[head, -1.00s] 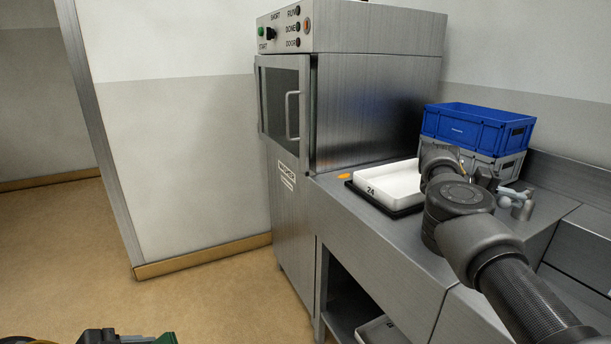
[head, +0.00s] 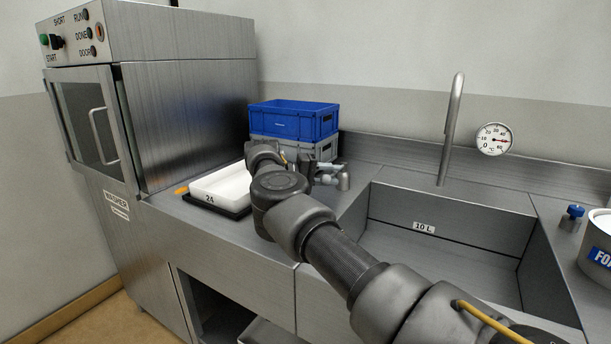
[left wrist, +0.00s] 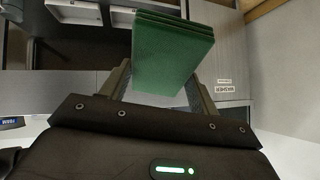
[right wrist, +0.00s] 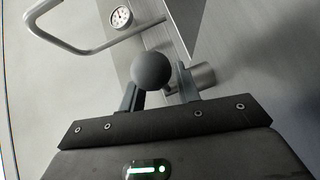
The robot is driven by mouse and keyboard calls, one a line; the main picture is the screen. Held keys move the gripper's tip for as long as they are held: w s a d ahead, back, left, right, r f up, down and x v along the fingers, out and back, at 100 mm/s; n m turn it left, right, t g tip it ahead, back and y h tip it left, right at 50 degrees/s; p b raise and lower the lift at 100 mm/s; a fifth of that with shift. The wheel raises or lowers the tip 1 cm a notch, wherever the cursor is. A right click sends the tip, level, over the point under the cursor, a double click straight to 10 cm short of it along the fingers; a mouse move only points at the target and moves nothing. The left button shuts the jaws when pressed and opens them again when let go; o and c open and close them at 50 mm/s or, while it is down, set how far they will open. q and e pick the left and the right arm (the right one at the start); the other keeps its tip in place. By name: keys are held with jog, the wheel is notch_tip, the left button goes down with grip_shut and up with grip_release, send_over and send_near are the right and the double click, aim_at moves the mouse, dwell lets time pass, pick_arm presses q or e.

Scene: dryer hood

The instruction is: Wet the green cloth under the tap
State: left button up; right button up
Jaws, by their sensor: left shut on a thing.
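The green cloth (left wrist: 172,50), a folded stack, is held between the fingers of my left gripper (left wrist: 165,80) in the left wrist view. My left gripper is outside the head view. The tap spout (head: 453,125) rises behind the sink (head: 440,245); it also shows in the right wrist view (right wrist: 72,42). My right gripper (head: 322,170) is beside the metal fitting (head: 343,181) left of the sink. In the right wrist view a dark grey ball knob (right wrist: 152,70) is at the fingertips of my right gripper (right wrist: 158,80), which stand apart. Contact with the knob is unclear.
The washer (head: 170,100) stands at the left. A white tray (head: 222,183), a blue crate (head: 292,120) and a grey crate (head: 325,150) are on the counter. A dial (head: 494,139) is on the wall; a white tub (head: 598,240) is at the right. The sink looks empty.

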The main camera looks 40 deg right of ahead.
pick_arm(q)
jog(key=shift+f+b, duration=0.3)
jog(key=shift+f, duration=0.05)
pick_arm(e)
jog(key=v, duration=1.1)
jog(key=shift+w+a, duration=0.2)
jog(key=shift+a, duration=0.05)
